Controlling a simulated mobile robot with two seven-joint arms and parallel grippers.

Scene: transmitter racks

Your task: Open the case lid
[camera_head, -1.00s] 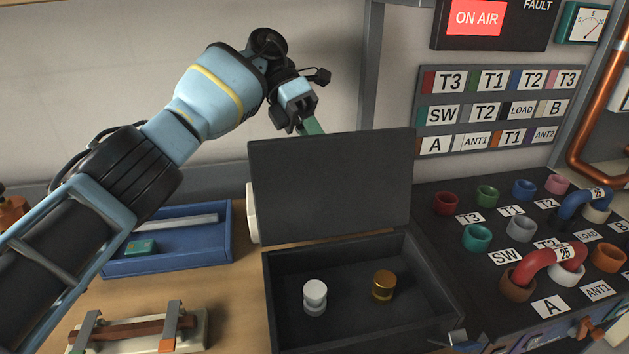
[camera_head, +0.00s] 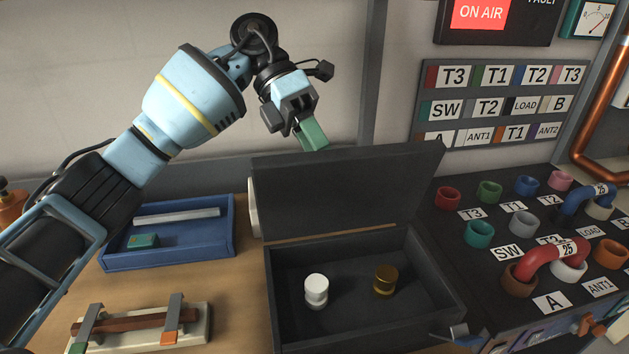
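The dark grey case (camera_head: 370,339) sits on the wooden bench with its inside showing. Its lid (camera_head: 340,190) stands raised at the back edge, with its wide face toward me. Inside lie a white knob-shaped piece (camera_head: 316,290) and a brass one (camera_head: 384,281), apart from each other. My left gripper (camera_head: 312,135) is just above and behind the lid's top edge. The gripper's opening is hidden by the angle. My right gripper is not in view.
A blue tray (camera_head: 170,255) with a pale bar and a green block is left of the case. A clamped brown rod on a pale base (camera_head: 140,328) is in front of it. The plug panel (camera_head: 480,265) with coloured sockets adjoins the case on the right.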

